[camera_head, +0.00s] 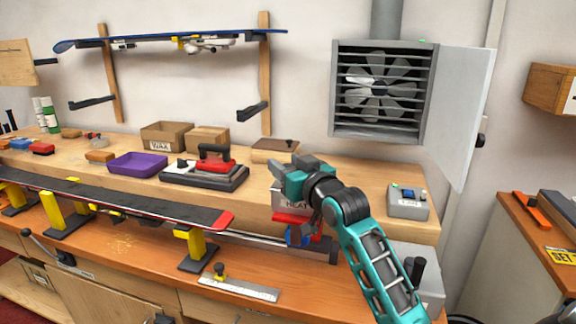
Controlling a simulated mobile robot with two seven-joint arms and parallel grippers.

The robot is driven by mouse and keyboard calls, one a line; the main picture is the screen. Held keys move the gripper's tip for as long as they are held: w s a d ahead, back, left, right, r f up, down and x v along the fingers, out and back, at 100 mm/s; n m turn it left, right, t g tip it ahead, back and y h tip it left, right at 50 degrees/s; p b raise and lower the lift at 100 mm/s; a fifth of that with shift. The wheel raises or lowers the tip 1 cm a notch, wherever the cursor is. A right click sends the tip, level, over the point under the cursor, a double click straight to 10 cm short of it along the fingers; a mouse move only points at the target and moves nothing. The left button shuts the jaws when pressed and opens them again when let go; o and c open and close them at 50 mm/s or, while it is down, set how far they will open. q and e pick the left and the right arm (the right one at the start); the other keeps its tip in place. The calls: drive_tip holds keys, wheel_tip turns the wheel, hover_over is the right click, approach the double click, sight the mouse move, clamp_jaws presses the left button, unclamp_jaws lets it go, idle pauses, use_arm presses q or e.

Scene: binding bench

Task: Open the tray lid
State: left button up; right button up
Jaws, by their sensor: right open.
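A flat, light wooden box (272,156) with a small dark knob (290,143) on its top stands at the back of the bench, against the wall. It looks like the lidded tray, and its top looks shut. My right gripper (288,167), teal and dark grey, is open just in front of the box, on the picture's near side. I cannot tell whether it touches the box. Its arm comes in from the lower right and hides part of the bench. My left gripper is not in view.
A grey box (408,203) stands at right.

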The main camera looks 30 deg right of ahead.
drive_tip(key=shift+c, duration=0.4)
clamp_jaws()
drive_tip(key=shift+d+r, duration=0.1)
drive_tip(key=shift+d, duration=0.05)
